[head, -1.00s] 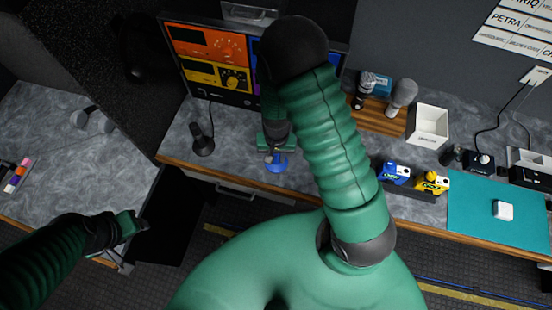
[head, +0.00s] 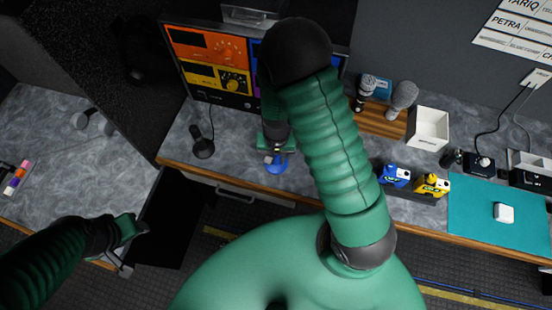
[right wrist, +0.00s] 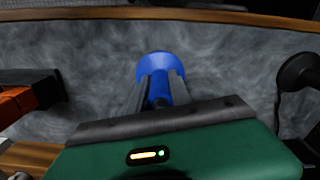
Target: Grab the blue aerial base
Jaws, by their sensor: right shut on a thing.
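The blue aerial base (head: 277,166) stands on the grey counter near its front edge, below the coloured panels. My right gripper (head: 274,158) comes down over it from above and is shut on it. In the right wrist view the blue aerial base (right wrist: 160,75) shows its round blue foot and narrower stem between the two fingers of my right gripper (right wrist: 160,98). The gripper's green body hides the near part. My left gripper (head: 140,230) is at the lower left, away from the counter; its fingers are too small to tell their state.
A black microphone stand (head: 202,145) is left of the base. Blue (head: 395,175) and yellow (head: 432,185) units sit in a dark holder to the right. A white bin (head: 428,127) and a teal mat (head: 500,215) lie further right. My arm covers the middle counter.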

